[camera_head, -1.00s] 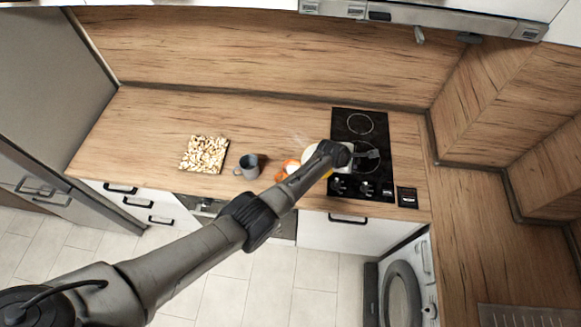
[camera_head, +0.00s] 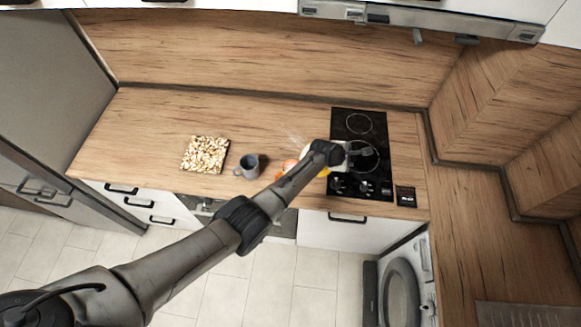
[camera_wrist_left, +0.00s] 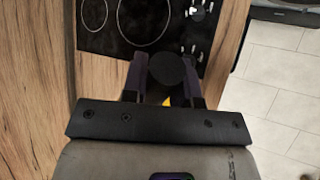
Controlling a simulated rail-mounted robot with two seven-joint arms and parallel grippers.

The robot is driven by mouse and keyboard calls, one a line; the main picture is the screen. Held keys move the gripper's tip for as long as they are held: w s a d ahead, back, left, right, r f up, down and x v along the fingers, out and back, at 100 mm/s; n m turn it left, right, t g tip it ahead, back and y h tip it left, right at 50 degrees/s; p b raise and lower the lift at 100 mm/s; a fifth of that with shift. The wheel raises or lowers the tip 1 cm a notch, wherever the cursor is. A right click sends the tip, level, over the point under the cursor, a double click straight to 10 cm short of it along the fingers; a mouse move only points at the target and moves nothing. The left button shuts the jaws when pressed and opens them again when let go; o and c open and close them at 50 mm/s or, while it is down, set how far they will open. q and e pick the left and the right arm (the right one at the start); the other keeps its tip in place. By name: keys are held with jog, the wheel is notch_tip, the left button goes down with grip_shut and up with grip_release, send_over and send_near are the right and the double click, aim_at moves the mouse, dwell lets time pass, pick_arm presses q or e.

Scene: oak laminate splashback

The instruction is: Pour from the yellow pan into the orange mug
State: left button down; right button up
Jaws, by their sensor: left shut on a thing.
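The yellow pan (camera_head: 325,172) is mostly hidden behind my left arm in the head view; only a bit of its yellow side shows. In the left wrist view a small yellow patch (camera_wrist_left: 167,101) shows between the fingers. My left gripper (camera_head: 357,153) is at the left part of the hob. In the left wrist view its fingers (camera_wrist_left: 165,78) are shut on a dark round-ended piece, seemingly the pan's handle. The orange mug (camera_head: 289,166) stands on the counter just left of the pan, partly covered by my arm. My right gripper is not in view.
A grey mug (camera_head: 249,166) stands left of the orange mug. A patterned nut-coloured square board (camera_head: 205,154) lies further left. The black hob (camera_head: 359,123) is at the right. Counter behind the mugs is clear; a wooden splashback (camera_head: 270,55) rises behind.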

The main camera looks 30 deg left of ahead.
pick_arm(q)
jog(key=shift+s+a+r+p, duration=0.2)
jog(key=shift+a+r, duration=0.1)
jog(key=shift+r, duration=0.15)
jog(key=shift+s+a+r+p, duration=0.15)
jog(key=shift+a+r+p, duration=0.1)
jog(key=shift+r, duration=0.15)
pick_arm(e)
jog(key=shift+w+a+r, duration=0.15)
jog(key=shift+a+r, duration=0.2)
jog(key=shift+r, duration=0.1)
pick_arm(q)
jog(key=shift+s+a+r+t+h, duration=0.2)
jog(key=shift+a+t+h, duration=0.1)
jog(key=shift+h, duration=0.1)
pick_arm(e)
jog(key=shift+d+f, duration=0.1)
pick_arm(q)
jog(key=shift+s+a+r, duration=0.2)
jog(key=shift+r, duration=0.1)
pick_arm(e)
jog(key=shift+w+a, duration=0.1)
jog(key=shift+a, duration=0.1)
